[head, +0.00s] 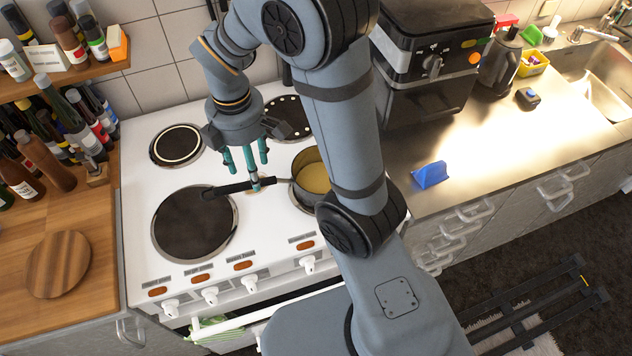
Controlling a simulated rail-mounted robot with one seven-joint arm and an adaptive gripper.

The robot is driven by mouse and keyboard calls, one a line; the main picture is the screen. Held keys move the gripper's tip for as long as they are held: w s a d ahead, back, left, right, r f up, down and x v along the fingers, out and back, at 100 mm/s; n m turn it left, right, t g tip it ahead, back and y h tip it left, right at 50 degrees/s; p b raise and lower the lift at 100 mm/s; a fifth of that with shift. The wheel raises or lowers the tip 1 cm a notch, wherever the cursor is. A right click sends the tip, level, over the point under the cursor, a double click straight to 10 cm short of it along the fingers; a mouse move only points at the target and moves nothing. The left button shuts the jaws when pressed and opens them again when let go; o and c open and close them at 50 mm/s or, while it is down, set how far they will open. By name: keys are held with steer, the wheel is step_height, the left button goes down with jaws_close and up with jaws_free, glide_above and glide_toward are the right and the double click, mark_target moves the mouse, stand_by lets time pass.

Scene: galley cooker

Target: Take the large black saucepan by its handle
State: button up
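The saucepan (311,172) stands on the right side of the white cooker, partly hidden behind my arm. Its outside is dark grey and its inside looks yellowish. Its long black handle (229,188) points left, with its end over the front-left hotplate. My gripper (247,169) points down above the handle, with its teal fingers spread apart. One fingertip reaches down to the handle near its middle; I cannot tell whether it touches. The fingers do not look closed around the handle.
The front-left hotplate (190,225) and back-left hotplate (177,145) are bare. A wooden counter with bottles (72,125) and a round board (58,264) lies left. An air fryer (430,60), kettle (500,62) and blue object (430,175) stand on the right worktop.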

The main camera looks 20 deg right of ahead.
steer(key=f, duration=0.5)
steer(key=shift+w+d+f+p, duration=0.2)
steer(key=shift+d+f+p, duration=0.05)
steer(key=shift+f+p, duration=0.1)
steer(key=shift+c, duration=1.1)
jaws_close()
